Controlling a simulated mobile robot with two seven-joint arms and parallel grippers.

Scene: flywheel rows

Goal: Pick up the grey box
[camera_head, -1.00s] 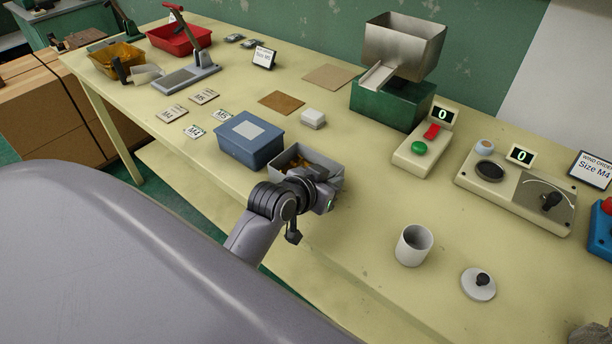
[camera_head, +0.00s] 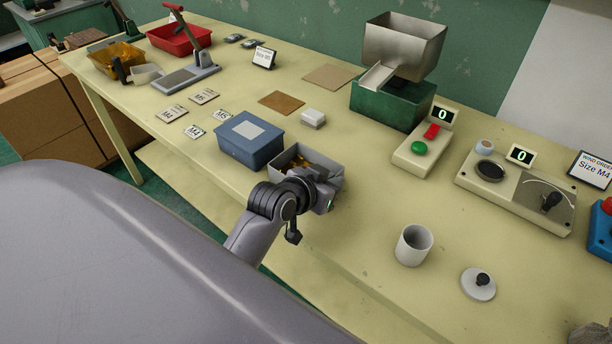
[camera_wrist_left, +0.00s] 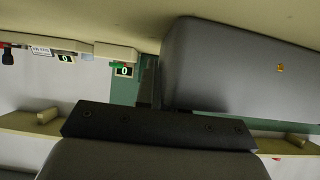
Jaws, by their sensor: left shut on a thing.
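The grey box (camera_head: 334,160) is an open bin near the front edge of the table, with brownish-gold parts inside. My left gripper (camera_head: 327,192) is at its near right side, shut on the box. The gripper and wrist hide part of the box's near wall. In the left wrist view, a smooth grey face of the box (camera_wrist_left: 235,65) fills the upper right, close to the dark gripper bar. I cannot tell whether the box is clear of the table. My right gripper is not in view.
A blue lidded box (camera_head: 247,150) stands just left of the grey box. A green-based hopper (camera_head: 390,103) and button panel (camera_head: 413,155) stand behind right. A white cup (camera_head: 413,246) and round lid (camera_head: 478,284) are front right.

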